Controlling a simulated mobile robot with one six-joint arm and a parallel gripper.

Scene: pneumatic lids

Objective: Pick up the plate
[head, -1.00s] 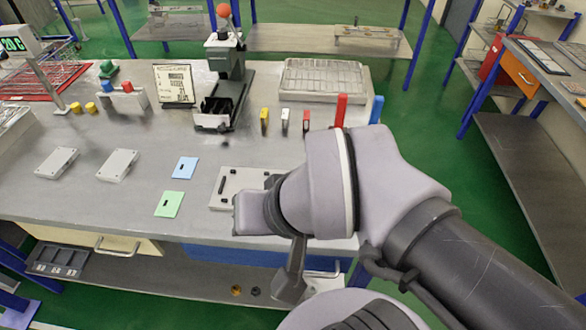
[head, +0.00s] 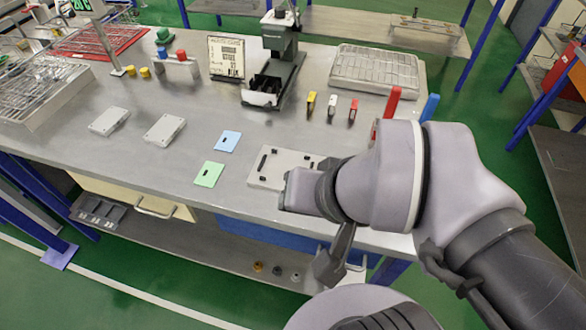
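Several flat pieces lie on the grey workbench (head: 110,165), and I cannot tell which one the task calls the plate. Two light grey flat lids, a left one (head: 109,119) and a right one (head: 164,129), lie at the left. A thin blue plate (head: 228,141) and a thin green plate (head: 208,174) lie near the middle. A larger pale plate with dark slots (head: 268,168) lies near the front edge, its right part hidden behind my arm. My gripper (head: 329,266) hangs beside the front edge, apart from the flat pieces. Its fingers are not clear, and I see nothing held.
A dark press (head: 277,55) stands at the back, beside a printed board (head: 226,57). Red (head: 392,102) and blue (head: 430,107) upright pieces stand near my arm. The front left of the bench is clear.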

